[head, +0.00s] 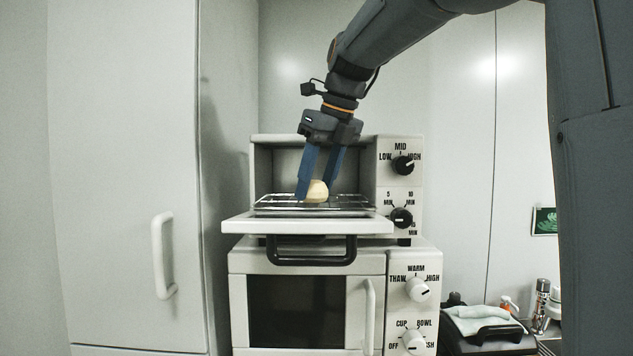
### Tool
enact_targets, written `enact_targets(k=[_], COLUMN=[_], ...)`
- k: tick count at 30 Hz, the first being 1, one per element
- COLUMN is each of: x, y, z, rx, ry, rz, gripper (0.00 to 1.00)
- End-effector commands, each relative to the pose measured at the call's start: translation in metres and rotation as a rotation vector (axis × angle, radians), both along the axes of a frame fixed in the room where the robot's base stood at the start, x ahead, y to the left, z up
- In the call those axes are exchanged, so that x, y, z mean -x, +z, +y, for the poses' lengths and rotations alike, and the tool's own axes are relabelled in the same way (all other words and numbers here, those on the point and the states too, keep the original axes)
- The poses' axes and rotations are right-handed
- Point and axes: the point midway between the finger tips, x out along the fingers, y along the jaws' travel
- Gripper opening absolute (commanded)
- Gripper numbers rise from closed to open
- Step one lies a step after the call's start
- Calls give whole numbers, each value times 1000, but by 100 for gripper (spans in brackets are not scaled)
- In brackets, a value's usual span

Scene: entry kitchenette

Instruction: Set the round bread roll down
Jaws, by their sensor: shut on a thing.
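The round bread roll (317,191) is pale yellow and sits between the blue fingers of my gripper (316,192). My gripper points down and is shut on the roll. The roll is at the wire rack (345,203) of the toaster oven (312,140), whose door (235,226) is folded down open. I cannot tell whether the roll touches the rack. The left finger hides part of the roll.
A microwave (237,285) with two knobs stands under the toaster oven. A tall cabinet (125,150) with a white handle stands close on the left. At the lower right are a black appliance (490,340) with a pale cloth, and bottles.

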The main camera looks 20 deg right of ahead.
Motion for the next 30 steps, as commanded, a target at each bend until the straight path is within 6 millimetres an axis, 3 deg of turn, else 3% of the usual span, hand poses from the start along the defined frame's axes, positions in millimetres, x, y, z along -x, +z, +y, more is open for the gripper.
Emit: enact_targets(k=[5, 6, 9, 21, 30], x=[0, 0, 0, 1, 19], y=[-3, -3, -3, 4, 55], z=[0, 0, 0, -1, -11], rx=[0, 0, 0, 1, 1], ry=[0, 0, 0, -1, -2], rz=[0, 0, 0, -3, -6], gripper=[22, 50, 63, 63, 63])
